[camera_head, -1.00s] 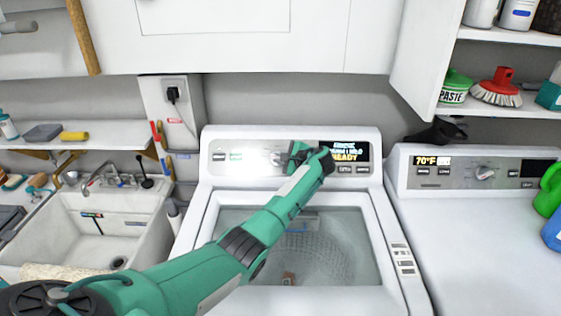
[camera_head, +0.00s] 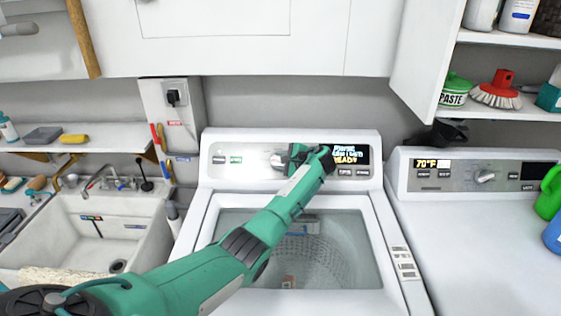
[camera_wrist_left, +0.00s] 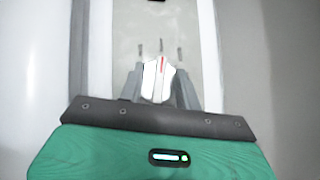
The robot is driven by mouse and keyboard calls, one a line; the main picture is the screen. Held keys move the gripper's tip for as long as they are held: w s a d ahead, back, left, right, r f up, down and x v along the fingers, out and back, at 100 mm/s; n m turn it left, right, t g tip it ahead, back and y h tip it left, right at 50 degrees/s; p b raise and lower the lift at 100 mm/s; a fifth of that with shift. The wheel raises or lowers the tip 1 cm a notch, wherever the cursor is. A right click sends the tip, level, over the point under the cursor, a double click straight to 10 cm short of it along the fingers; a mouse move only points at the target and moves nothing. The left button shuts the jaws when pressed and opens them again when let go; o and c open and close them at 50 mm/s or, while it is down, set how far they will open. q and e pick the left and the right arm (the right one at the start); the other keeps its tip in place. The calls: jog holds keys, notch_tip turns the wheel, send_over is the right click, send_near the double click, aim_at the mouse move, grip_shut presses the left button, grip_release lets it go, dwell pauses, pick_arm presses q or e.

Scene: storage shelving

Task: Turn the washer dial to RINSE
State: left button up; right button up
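The washer (camera_head: 290,195) stands in the middle of the head view, with its dial mostly hidden behind my left gripper (camera_head: 285,160). In the left wrist view the dial (camera_wrist_left: 158,82) is a white knob with a red pointer line, tilted slightly from the picture's vertical. My left gripper (camera_wrist_left: 158,90) has one finger on each side of the knob, and both appear to press against it. The lit display (camera_head: 350,155) on the washer panel is partly covered by my wrist; its lower line reads READY. My right gripper is not in view.
A second machine (camera_head: 470,215) with its own dial (camera_head: 485,177) stands to the right. A sink (camera_head: 95,225) is at the left. Cabinets (camera_head: 240,30) hang above the washer, and a shelf (camera_head: 500,108) with a brush and a paste tub is at the upper right.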

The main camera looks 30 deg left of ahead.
pick_arm(q)
jog(key=b+v, duration=0.3)
jog(key=v, duration=1)
jog(key=shift+d+r, duration=0.25)
jog(key=shift+d, duration=0.05)
jog(key=shift+s+f, duration=0.1)
